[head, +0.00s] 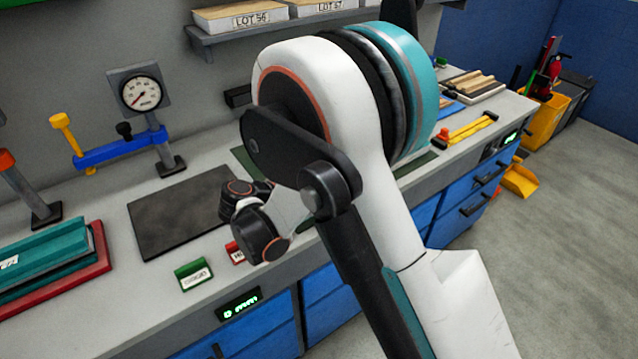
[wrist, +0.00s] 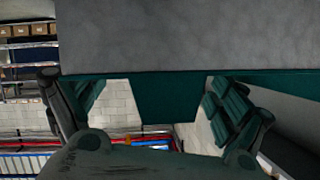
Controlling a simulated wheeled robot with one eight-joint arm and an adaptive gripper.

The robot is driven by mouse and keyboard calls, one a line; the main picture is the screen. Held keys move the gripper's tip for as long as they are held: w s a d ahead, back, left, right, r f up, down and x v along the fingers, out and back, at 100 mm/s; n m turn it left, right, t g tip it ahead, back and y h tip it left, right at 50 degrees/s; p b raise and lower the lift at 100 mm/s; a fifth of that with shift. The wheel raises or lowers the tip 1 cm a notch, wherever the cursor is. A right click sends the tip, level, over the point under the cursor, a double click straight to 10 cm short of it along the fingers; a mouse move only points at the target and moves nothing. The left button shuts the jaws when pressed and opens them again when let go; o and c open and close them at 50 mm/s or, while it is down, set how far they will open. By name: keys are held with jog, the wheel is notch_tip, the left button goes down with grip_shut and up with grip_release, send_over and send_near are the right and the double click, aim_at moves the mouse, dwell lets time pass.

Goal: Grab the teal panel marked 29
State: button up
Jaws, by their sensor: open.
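A teal panel (head: 45,256) lies on a red panel (head: 85,275) at the left end of the bench in the head view. It has a white label whose marking I cannot read. In the wrist view my gripper (wrist: 148,98) is open, its two fingers spread left and right. A teal piece (wrist: 165,96) shows between the fingers, joined to a long teal edge under a broad grey surface (wrist: 190,35). I cannot tell whether the fingers touch it, and no 29 is readable. In the head view my arm covers the middle of the bench, and I cannot make out the fingertips.
A dark mat (head: 178,215) lies bare on the bench. A green label block (head: 194,274) and a red one (head: 236,252) stand at the front edge. A gauge (head: 142,92) on a blue-armed stand (head: 120,150) is behind. Yellow-handled tools (head: 470,128) lie right.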

jog(key=shift+s, duration=0.2)
grip_shut()
jog(key=shift+a+r, duration=0.1)
jog(key=shift+r, duration=0.05)
dwell(0.3)
